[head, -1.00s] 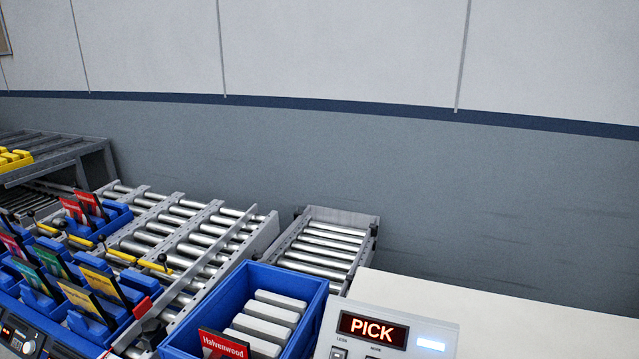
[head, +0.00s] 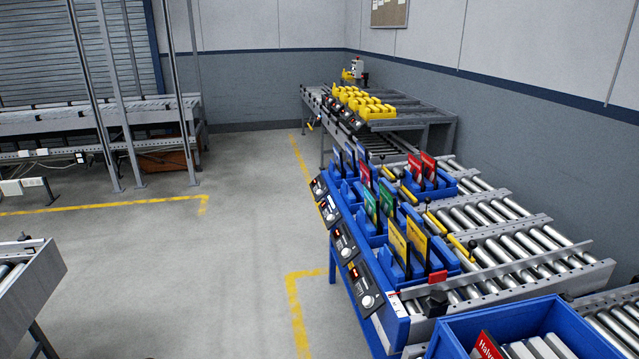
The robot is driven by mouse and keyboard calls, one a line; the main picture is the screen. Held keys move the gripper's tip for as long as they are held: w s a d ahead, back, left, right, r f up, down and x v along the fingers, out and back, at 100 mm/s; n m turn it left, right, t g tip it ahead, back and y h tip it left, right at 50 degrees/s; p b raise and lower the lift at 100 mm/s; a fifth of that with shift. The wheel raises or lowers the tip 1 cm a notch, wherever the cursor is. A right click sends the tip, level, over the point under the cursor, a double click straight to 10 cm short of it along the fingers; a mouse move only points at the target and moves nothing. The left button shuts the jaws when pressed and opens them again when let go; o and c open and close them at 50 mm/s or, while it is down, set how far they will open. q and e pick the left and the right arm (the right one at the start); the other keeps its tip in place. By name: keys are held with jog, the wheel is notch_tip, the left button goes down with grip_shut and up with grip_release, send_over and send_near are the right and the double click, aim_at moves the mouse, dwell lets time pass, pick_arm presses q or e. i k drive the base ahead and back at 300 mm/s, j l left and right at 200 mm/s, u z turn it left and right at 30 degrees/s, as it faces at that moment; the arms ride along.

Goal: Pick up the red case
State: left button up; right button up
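Two thin red cases (head: 429,167) stand upright in a blue holder at the back of the blue rack, on the right of the head view. Another red panel, lettered "Halv…" (head: 487,347), is at the bottom right in a blue bin (head: 540,317), partly cut off by the frame edge. A small red block (head: 437,277) sits near the rack's front end. I cannot tell which red item is the task's case. Neither of my grippers is in view.
The blue rack (head: 340,290) holds yellow (head: 418,240), green (head: 371,206) and other cases beside a roller conveyor (head: 520,250). Yellow bins (head: 360,102) sit on a far conveyor. The grey floor (head: 200,270) is open left of the rack. A conveyor end (head: 30,290) juts in at left.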

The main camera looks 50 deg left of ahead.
aim_at(366, 172)
jog(key=u, duration=1.2)
